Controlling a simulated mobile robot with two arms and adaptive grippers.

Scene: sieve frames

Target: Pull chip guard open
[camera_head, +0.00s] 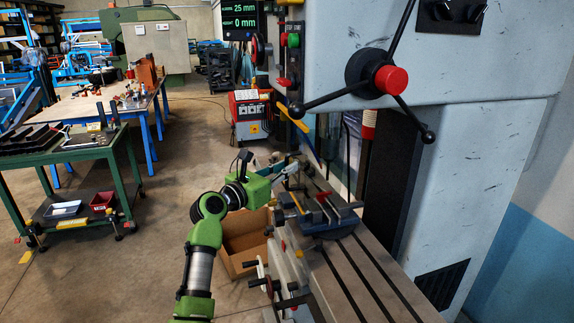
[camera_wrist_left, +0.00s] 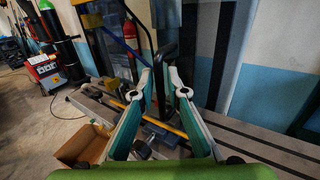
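What looks like the chip guard, a clear panel (camera_head: 335,140), stands beside the machine column above the slotted table. A yellow and blue bar slants along its left side. My left gripper (camera_head: 291,169) is left of the panel, over the far part of the table. Contact with the guard cannot be told. My right gripper is not in view.
A blue vise (camera_head: 330,216) sits on the slotted machine table (camera_head: 372,268). A cardboard box (camera_head: 243,243) is on the floor below my left arm. A green cart (camera_head: 75,150) stands left, with open floor between.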

